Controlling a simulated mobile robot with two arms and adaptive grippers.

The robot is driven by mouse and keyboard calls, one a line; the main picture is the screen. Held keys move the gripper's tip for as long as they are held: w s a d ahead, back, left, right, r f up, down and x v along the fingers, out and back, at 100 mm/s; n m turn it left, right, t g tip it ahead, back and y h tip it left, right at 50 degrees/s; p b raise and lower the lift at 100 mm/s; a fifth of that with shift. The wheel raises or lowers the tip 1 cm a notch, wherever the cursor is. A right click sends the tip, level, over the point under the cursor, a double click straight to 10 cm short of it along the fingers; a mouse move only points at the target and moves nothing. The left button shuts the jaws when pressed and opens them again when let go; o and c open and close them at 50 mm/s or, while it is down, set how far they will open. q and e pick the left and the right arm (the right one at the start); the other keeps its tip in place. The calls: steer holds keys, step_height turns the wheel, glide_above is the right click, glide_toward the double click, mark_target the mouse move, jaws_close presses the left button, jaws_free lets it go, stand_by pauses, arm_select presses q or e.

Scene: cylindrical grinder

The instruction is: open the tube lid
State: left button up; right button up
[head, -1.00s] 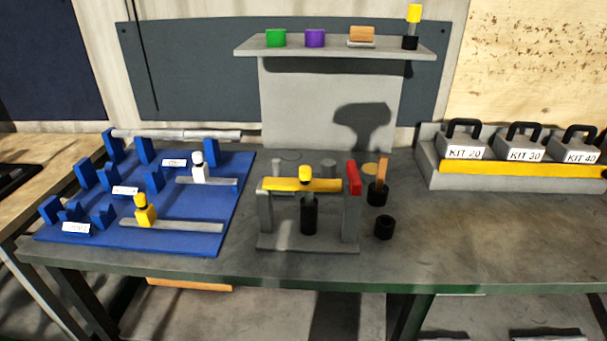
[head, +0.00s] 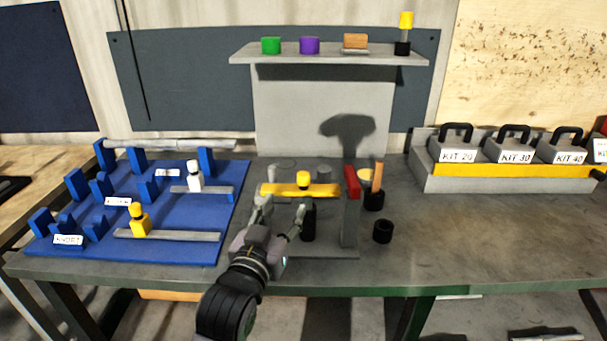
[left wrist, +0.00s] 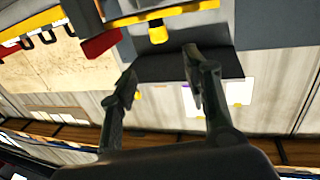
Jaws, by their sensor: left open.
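A yellow bar with a small round yellow knob (head: 303,178) lies across a grey stand in the middle of the bench. A black cylinder (head: 308,222) stands below the bar, partly hidden by my gripper. I cannot tell whether the knob is the tube's lid. My left gripper (head: 284,207) is open and empty in front of the stand, its fingers near the bar. In the left wrist view, the two spread fingers (left wrist: 160,72) have the yellow knob (left wrist: 157,32) beyond their tips, apart from them. My right gripper is in no view.
A red block (head: 352,180) stands at the stand's right end, near black cups (head: 383,231). A blue fixture board (head: 180,235) lies left. A shelf (head: 330,60) with a yellow-topped tube (head: 406,20) is behind. The kit rack (head: 510,180) is at right.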

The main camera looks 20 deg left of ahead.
mark_target(302, 179)
arm_select(q)
steer(key=w, duration=1.5)
steer(key=shift+a+p, duration=0.1)
steer(key=shift+p, duration=0.3)
steer(key=shift+s, duration=0.1)
steer(key=shift+c, duration=0.3)
jaws_close()
